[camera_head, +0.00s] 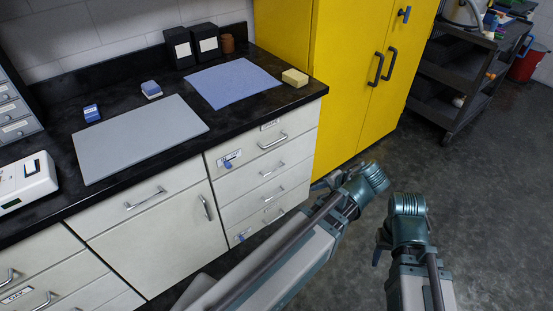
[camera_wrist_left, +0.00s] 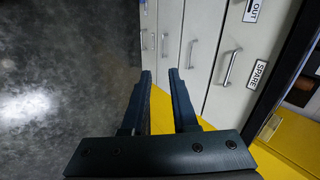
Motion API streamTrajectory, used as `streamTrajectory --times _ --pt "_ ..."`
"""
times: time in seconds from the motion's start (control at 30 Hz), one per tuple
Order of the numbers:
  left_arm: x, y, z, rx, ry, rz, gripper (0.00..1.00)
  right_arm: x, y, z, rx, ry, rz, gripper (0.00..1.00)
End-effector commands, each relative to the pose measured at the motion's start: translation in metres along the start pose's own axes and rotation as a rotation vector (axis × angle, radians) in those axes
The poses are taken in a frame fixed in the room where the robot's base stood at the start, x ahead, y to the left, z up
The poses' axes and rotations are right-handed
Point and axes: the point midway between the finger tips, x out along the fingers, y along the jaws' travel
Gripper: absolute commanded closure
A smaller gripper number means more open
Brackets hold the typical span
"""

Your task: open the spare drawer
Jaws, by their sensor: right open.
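The spare drawer (camera_head: 247,148) is the top white drawer of the stack at the right end of the counter; it looks shut. Its metal handle (camera_head: 272,141) is a horizontal bar below a small label (camera_head: 270,125). In the left wrist view the SPARE label (camera_wrist_left: 257,73) is beside the handle (camera_wrist_left: 231,67). My left gripper (camera_head: 322,182) is near the right end of the drawer stack, apart from the handle. Its fingers (camera_wrist_left: 161,72) are apart and empty. My right gripper (camera_head: 379,248) is over the floor further right, partly hidden by its wrist, and open.
Several more drawers (camera_head: 262,190) lie below, all shut. A yellow cabinet (camera_head: 335,60) stands right of the counter, close to my left gripper. The floor (camera_head: 480,190) at right is clear.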

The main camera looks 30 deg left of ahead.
Motion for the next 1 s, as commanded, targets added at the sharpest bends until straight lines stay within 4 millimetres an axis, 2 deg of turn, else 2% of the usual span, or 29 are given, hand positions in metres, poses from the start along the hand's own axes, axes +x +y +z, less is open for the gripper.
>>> streamTrajectory --times 0.03,0.1,0.3,0.5,0.7,0.8,1.0 --pt "0.034 0.005 -0.007 -0.006 0.008 -0.065 0.73 0.039 -0.004 -0.002 -0.001 0.0 0.0 0.5" --pt "0.056 -0.005 -0.014 -0.012 0.02 -0.158 0.73 0.064 -0.006 -0.004 -0.001 0.001 0.001 0.5" --pt "0.107 -0.033 -0.034 -0.013 0.049 -0.426 0.73 0.135 -0.013 -0.008 -0.003 0.002 0.001 0.5" --pt "0.145 -0.054 -0.052 0.007 0.072 -0.69 0.73 0.205 -0.019 -0.012 -0.005 0.002 0.002 0.5" --pt "0.165 -0.068 -0.068 0.044 0.085 -0.922 0.73 0.263 -0.025 -0.016 -0.007 0.003 0.003 0.5" --pt "0.169 -0.071 -0.074 0.063 0.089 -1.008 0.73 0.283 -0.027 -0.017 -0.007 0.003 0.003 0.5" --pt "0.17 -0.076 -0.08 0.087 0.091 -1.105 0.73 0.301 -0.029 -0.018 -0.008 0.004 0.003 0.5"
